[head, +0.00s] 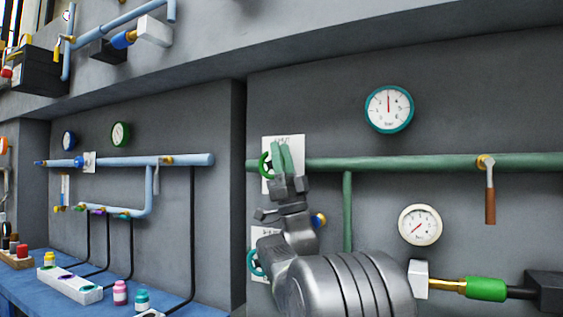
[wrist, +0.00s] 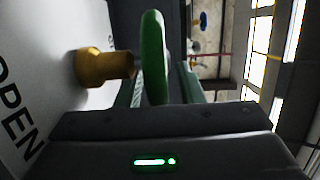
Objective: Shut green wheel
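The green wheel (head: 264,165) is on the green pipe, in front of a white label plate; my fingers hide its right part in the head view. In the wrist view the green wheel (wrist: 153,57) appears nearly edge-on, on a brass stem (wrist: 100,68) that comes out from the plate. My gripper (head: 282,158) has greenish fingers, and its fingertips are at the wheel. In the wrist view my gripper (wrist: 160,88) is open, with one finger on each side of the wheel's rim. A gap shows beside the right finger; contact on the left is unclear.
The white plate (wrist: 35,75) reads "OPEN" close to my gripper. A teal wheel (head: 254,262) is below, partly behind my arm. The green pipe (head: 400,163) runs right to an orange-brown lever (head: 490,205). A teal-rimmed gauge (head: 389,109) and a white gauge (head: 420,225) hang nearby.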

